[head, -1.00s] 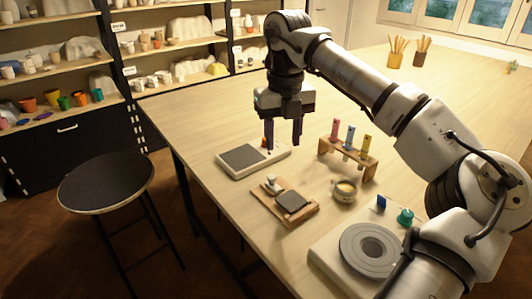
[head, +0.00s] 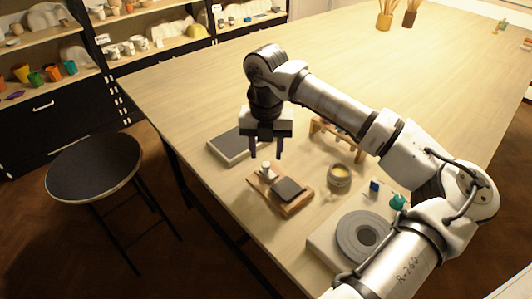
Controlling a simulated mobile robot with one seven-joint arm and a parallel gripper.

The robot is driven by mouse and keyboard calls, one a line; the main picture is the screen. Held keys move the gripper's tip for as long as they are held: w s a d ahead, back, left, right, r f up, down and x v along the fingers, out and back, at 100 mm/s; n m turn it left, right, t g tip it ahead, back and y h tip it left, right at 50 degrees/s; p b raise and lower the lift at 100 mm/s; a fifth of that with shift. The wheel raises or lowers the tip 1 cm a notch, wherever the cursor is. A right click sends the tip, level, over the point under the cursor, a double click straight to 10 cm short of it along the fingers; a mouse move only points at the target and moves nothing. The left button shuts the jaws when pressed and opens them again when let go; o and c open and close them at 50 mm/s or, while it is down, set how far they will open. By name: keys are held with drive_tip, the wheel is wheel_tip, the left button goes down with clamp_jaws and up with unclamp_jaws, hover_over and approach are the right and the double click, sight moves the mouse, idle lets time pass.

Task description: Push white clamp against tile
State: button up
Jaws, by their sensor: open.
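The white clamp (head: 267,173) stands on the left part of a small wooden board (head: 265,190) on the table. The dark square tile (head: 289,188) lies on the same board, just right of the clamp. Whether a gap separates them is too small to tell. My gripper (head: 266,156) points down with its two dark fingers apart. It appears just above and behind the clamp, with nothing between the fingers. Whether a finger touches the clamp cannot be told from this view.
A flat device with a dark plate (head: 232,147) lies behind the board, partly hidden by my gripper. A wooden rack (head: 322,131), a cup (head: 340,176), a blue block (head: 374,187), a teal item (head: 398,202) and a grey wheel (head: 342,242) stand to the right. A stool (head: 95,165) is left.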

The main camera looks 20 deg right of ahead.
sight(266, 164)
drive_tip(key=shift+f+p, duration=0.3)
drive_tip(key=shift+f, duration=1.4)
clamp_jaws()
